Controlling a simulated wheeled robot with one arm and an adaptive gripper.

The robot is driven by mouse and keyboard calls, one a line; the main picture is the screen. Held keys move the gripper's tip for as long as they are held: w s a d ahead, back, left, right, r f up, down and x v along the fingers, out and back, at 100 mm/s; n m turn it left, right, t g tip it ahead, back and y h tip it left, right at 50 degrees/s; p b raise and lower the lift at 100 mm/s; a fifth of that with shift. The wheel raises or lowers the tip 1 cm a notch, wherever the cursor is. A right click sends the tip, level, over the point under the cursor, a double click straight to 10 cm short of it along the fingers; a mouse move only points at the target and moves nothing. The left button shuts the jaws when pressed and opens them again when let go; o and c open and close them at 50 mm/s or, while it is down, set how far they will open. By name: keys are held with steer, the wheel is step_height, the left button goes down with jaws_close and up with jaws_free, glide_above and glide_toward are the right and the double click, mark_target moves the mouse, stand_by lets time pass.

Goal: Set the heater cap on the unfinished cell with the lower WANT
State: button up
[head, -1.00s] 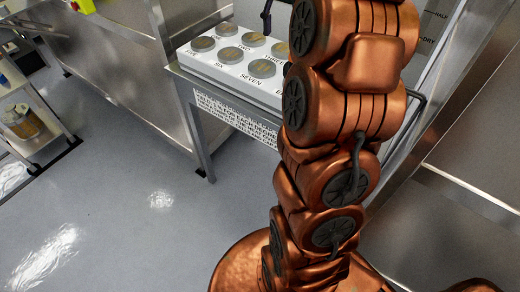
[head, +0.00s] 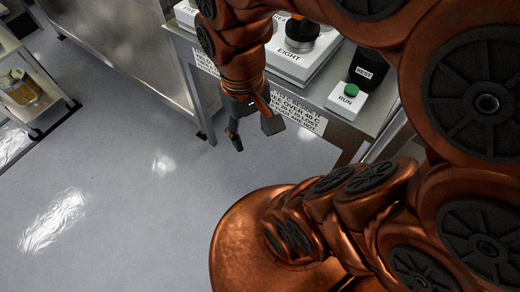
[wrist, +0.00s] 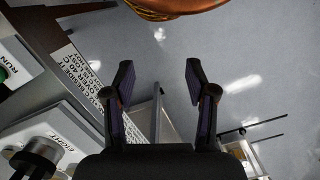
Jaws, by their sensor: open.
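A black knobbed piece (head: 300,34), which looks like the heater cap, sits on the white block at the cell labelled EIGHT (head: 292,64). In the wrist view, the black piece (wrist: 40,155) shows at the lower left. My gripper (head: 253,132) is open and empty, pointing down in front of the bench edge, over the floor. Its two fingers (wrist: 159,72) stand apart in the wrist view with nothing between them. My arm hides most other cells; a FIVE label shows at the top left. No WANT values are readable.
A white RUN box (head: 346,101) with a green button and a black block labelled REST (head: 367,70) stand on the steel bench to the right. A text placard (head: 302,114) hangs on its front edge. A cart (head: 34,98) stands at far left; the floor between is clear.

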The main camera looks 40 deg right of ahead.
steer(key=shift+n, duration=0.5)
steer(key=s, duration=0.1)
steer(key=s+f, duration=0.2)
steer(key=shift+s+a+f, duration=0.25)
steer(key=shift+s+a, duration=0.1)
steer(key=shift+s, duration=0.05)
